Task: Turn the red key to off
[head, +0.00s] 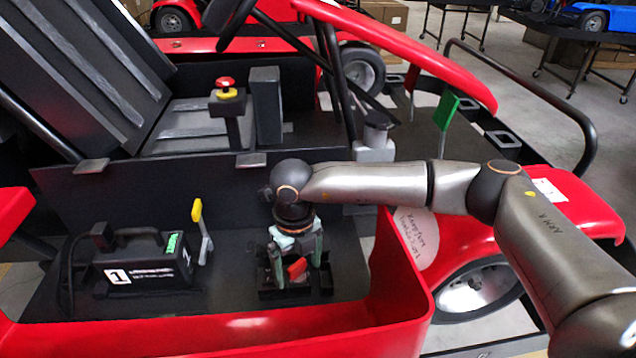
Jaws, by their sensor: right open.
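The red key (297,268) sits on a small black base (318,283) on the kart's dark side floor. It stands tilted, not upright. My right gripper (296,262) points down over it, its two greenish fingers apart, one on each side of the key. I cannot tell whether a finger touches the key. The gripper hides part of the base and the area behind the key. My left gripper is not in the head view.
Left of the key are a lever with a yellow handle (197,212) and a black box marked 1 (148,268). A red-topped button (226,83) stands on a post behind. The red kart rim (250,333) runs in front. A green flag (446,110) stands at right.

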